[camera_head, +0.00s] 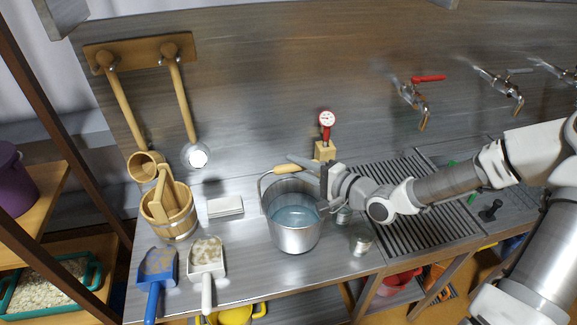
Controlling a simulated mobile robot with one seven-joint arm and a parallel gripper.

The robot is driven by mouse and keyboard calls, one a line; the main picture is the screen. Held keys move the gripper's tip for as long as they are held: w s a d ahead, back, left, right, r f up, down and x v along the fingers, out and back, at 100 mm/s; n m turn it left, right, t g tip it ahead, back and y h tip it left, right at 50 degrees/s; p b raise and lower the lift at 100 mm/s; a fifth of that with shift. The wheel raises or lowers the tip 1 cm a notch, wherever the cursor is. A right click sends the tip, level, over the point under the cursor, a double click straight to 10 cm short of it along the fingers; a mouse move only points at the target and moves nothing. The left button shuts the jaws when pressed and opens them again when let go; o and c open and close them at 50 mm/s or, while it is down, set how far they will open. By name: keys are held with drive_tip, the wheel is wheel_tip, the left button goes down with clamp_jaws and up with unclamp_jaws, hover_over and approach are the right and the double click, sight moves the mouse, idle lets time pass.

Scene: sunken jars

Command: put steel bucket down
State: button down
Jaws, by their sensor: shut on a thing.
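The steel bucket (297,238) is at the middle of the steel counter (240,283), upright, with bluish water inside. Its wire handle with a wooden grip (287,169) stands up over the rim. My gripper (322,184) is at the bucket's upper right, by the rim and handle, and is shut on the bucket. Exactly which part the fingers hold is hard to see. The bucket's base appears at counter level; I cannot tell whether it touches.
A wooden pail (181,224), a white dish (225,206), a blue scoop (157,267) and a white scoop (207,257) are to the left. Small jars (361,241) stand right of the bucket beside a drain grate (425,225).

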drive_tip(key=shift+f, duration=2.45)
drive_tip(key=c, duration=0.7)
unclamp_jaws()
drive_tip(key=shift+f, duration=0.1)
drive_tip(key=v, duration=1.2)
drive_tip(key=shift+b, duration=0.3)
